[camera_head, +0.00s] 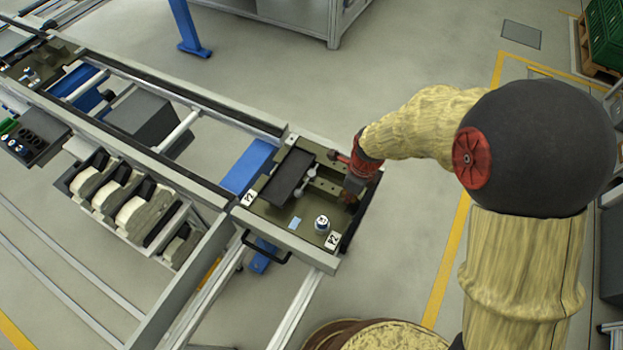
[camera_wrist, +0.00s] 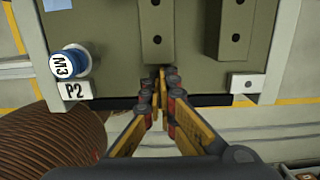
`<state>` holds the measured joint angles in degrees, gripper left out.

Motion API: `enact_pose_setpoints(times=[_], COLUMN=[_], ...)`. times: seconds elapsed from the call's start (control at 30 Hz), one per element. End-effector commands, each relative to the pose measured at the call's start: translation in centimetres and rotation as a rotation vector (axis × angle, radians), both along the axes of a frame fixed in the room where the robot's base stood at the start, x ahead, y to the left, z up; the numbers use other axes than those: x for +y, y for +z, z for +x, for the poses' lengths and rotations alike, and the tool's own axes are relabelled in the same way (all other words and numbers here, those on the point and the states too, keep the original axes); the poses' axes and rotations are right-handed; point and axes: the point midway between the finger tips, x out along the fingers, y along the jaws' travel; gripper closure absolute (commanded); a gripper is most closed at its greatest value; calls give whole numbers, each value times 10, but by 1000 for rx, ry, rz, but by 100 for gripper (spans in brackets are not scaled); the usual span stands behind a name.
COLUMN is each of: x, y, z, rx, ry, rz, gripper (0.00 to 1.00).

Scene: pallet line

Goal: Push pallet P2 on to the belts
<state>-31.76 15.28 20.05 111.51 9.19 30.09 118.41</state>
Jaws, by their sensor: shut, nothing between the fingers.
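Pallet P2 (camera_head: 284,215) is an olive-green plate with a dark block, a small blue-white round part and white corner labels. It lies level on the end section at the near right end of the line, in line with the belts (camera_head: 165,158). In the wrist view, pallet P2 (camera_wrist: 115,30) fills the upper middle, with its P2 label and a blue knob marked M3 at left. My gripper (camera_wrist: 160,88) is shut and empty, its fingertips at the pallet's outer edge; I cannot tell if they touch. In the head view, my gripper (camera_head: 349,194) is at the pallet's right end.
The line's rails run to the upper left, where another olive pallet (camera_head: 38,62) sits. A rack of pale parts (camera_head: 125,200) stands beside the near rail. A black handle (camera_head: 265,250) sticks out below the end section.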

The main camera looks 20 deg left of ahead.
Motion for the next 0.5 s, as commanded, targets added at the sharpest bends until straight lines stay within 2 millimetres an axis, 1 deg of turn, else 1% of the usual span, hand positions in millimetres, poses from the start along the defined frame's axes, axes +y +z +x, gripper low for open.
enact_pose_setpoints(times=[0.17,0.5], x=[2,18], y=[0,1], z=[0,2], rx=[0,0], ry=[0,2], rz=[0,0], gripper=[100,100])
